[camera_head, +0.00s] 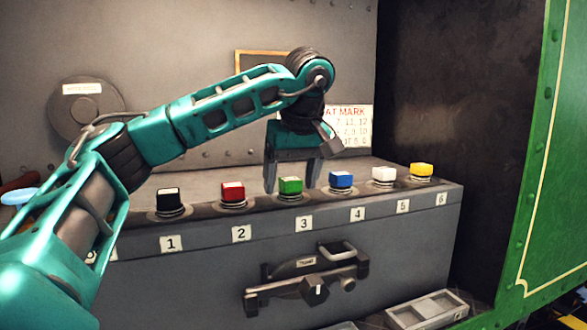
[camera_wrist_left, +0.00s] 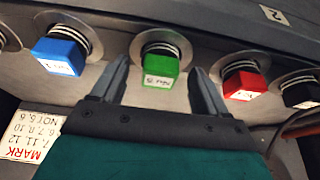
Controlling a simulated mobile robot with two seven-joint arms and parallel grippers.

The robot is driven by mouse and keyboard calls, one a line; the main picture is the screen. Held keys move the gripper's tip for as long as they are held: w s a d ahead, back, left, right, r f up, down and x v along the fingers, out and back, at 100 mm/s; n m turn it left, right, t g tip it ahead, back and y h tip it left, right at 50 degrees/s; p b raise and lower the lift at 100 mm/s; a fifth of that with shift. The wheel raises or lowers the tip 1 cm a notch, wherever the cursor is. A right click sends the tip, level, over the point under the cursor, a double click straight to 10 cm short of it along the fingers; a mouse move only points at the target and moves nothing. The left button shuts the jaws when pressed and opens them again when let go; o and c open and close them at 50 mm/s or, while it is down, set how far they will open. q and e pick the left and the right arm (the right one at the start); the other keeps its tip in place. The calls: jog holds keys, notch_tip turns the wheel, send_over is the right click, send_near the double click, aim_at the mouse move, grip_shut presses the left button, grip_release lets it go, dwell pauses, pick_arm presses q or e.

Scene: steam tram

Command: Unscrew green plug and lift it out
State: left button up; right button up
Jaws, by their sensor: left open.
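The green plug (camera_head: 290,186) sits in its threaded socket on the grey bench top, above the label 3. My left gripper (camera_head: 291,186) is open, with its fingers pointing down at the green plug. In the left wrist view the green plug (camera_wrist_left: 160,66) shows between and beyond the two open fingertips of my left gripper (camera_wrist_left: 160,78), and no contact is seen. Black (camera_head: 170,200), red (camera_head: 233,190), blue (camera_head: 341,180), white (camera_head: 384,174) and yellow (camera_head: 421,170) plugs stand in the same row. My right gripper is not in view.
The blue plug (camera_wrist_left: 62,50) and red plug (camera_wrist_left: 244,80) stand close on either side of the green one. A marked sign (camera_head: 352,125) is on the wall behind. A drawer handle (camera_head: 306,285) juts from the bench front, and a grey divided tray (camera_head: 428,310) is below.

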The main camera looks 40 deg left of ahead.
pick_arm(q)
jog(key=shift+f, duration=0.1)
jog(key=shift+c, duration=0.4)
jog(key=c, duration=0.8)
grip_shut()
jog(key=shift+w+n+p, duration=0.1)
jog(key=shift+n+p, duration=0.55)
jog(key=shift+n, duration=0.05)
jog(key=shift+n+g+p, duration=0.7)
jog(key=shift+n+p, duration=0.4)
jog(key=shift+p, duration=0.15)
jog(key=shift+y, duration=0.3)
